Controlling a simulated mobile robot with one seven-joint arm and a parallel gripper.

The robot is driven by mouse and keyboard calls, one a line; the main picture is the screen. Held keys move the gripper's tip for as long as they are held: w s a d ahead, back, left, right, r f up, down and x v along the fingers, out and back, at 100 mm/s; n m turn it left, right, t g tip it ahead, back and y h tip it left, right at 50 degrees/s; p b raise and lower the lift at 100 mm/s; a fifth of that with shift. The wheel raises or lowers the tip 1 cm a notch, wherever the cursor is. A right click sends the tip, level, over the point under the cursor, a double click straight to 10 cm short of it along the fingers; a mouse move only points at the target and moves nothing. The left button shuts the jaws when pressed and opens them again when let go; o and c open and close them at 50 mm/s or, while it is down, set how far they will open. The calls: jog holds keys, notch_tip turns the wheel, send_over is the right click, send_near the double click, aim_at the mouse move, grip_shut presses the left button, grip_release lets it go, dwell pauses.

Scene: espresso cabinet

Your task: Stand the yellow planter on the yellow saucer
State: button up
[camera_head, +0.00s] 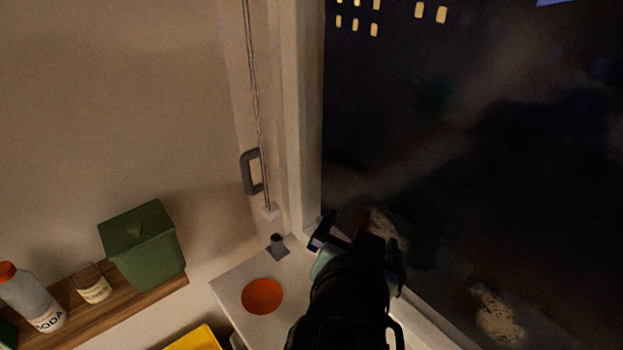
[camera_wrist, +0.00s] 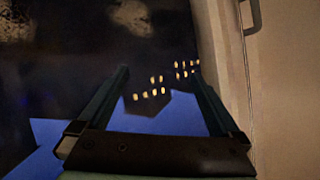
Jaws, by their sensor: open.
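My gripper (camera_head: 358,243) is above the white window sill at the dark window. In the wrist view the fingers of my gripper (camera_wrist: 158,75) are spread wide with nothing between them, pointing at the window. A yellow thing (camera_head: 195,339) is cut off by the bottom edge of the head view. I cannot tell whether it is the planter, the saucer or something else. No yellow planter or yellow saucer shows clearly. My arm hides part of the sill.
An orange-red round dish (camera_head: 262,296) lies on the white sill (camera_head: 232,287). A small dark grey piece (camera_head: 278,246) stands behind it. A wooden shelf (camera_head: 160,287) holds a green bin (camera_head: 145,247), jar (camera_head: 93,285) and bottle (camera_head: 32,299).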

jog(key=w+a+r+n+t+y, duration=0.1)
jog(key=a+r+t, duration=0.15)
jog(key=r, duration=0.65)
jog(key=a+r+n+t, duration=0.15)
jog(key=r+t, duration=0.25)
jog(key=r, duration=0.5)
jog(key=s+a+r+n+t+y, duration=0.1)
jog(key=s+r+t, duration=0.3)
jog(key=r, duration=0.5)
jog(key=s+a+r+n+t+y, duration=0.1)
jog(key=s+a+r+n+t, duration=0.1)
jog(key=r, duration=0.8)
jog(key=s+n+t, duration=0.1)
jog(key=s+t, duration=0.1)
jog(key=s, duration=0.1)
jog(key=shift+s+a+y, duration=0.2)
jog(key=shift+y, duration=0.1)
jog(key=shift+t, duration=0.25)
